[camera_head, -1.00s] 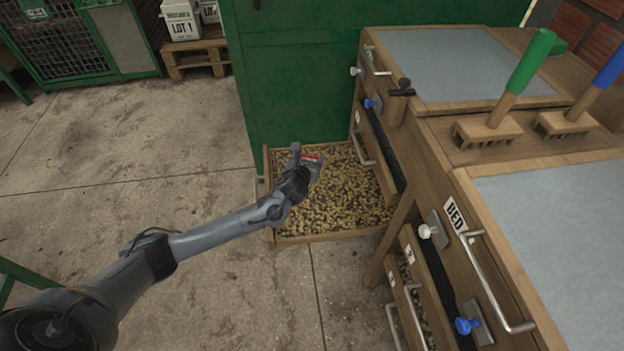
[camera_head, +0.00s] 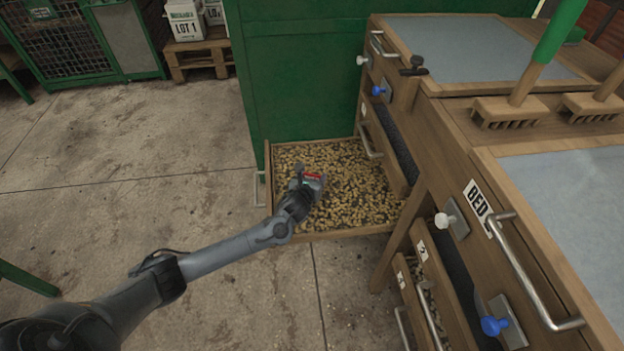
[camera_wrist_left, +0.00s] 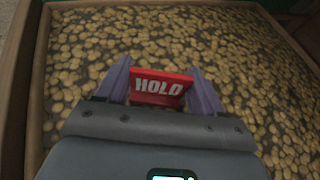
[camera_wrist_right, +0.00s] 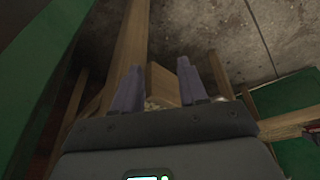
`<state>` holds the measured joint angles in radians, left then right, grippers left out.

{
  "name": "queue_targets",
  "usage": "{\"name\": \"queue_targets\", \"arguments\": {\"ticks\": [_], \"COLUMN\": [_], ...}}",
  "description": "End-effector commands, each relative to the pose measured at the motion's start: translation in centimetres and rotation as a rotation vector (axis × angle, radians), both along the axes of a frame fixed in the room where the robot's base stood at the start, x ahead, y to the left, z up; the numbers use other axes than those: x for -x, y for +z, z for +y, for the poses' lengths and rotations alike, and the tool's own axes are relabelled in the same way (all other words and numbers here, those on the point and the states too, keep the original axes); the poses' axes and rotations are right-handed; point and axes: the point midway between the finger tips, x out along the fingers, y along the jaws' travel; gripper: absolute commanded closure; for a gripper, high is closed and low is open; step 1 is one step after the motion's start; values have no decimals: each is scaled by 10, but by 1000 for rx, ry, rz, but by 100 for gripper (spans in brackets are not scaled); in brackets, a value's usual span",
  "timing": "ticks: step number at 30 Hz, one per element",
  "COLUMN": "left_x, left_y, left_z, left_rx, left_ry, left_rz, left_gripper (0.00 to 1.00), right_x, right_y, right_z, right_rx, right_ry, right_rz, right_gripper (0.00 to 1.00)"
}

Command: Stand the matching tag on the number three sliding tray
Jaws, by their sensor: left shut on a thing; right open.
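My left gripper (camera_head: 312,180) is shut on a red tag (camera_wrist_left: 160,87) with white lettering that reads like HOLD. The tag is upright between the fingers in the left wrist view. I cannot tell whether the tag touches the beans. No number shows on this tray. My right gripper (camera_wrist_right: 160,68) is open and empty in the right wrist view. It is outside the head view.
A wooden bench with a BED label (camera_head: 478,202) and metal handles stands on the right. Partly open drawers with small number labels (camera_head: 422,250) sit under it. A green panel (camera_head: 305,80) rises behind the tray.

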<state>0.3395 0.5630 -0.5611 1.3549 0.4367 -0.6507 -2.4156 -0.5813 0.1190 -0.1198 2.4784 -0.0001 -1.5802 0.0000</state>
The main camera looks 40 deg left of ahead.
Motion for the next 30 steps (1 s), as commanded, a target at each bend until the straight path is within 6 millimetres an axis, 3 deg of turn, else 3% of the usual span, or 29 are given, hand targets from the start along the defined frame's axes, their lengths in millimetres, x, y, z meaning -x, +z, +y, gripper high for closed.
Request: {"name": "queue_targets", "arguments": {"ticks": [8, 9, 14, 25, 30], "left_x": [0, 0, 0, 0, 14], "left_y": [-1, -1, -1, 2, 12], "left_z": [0, 0, 0, 0, -6], "left_rx": [0, 0, 0, 0, -3], "left_ry": [0, 0, 0, 0, -1], "left_rz": [-1, -1, -1, -1, 1], "left_gripper": [61, 31, 7, 7, 7], "right_x": [-1, -1, -1, -1, -1], "right_y": [2, 2, 2, 2, 18], "right_z": [1, 1, 1, -1, -1], "right_rx": [-5, -4, -3, 3, 6], "right_ry": [-3, -2, -2, 2, 4], "right_rz": [-3, -3, -4, -4, -3], "right_gripper": [57, 57, 57, 57, 57]}}
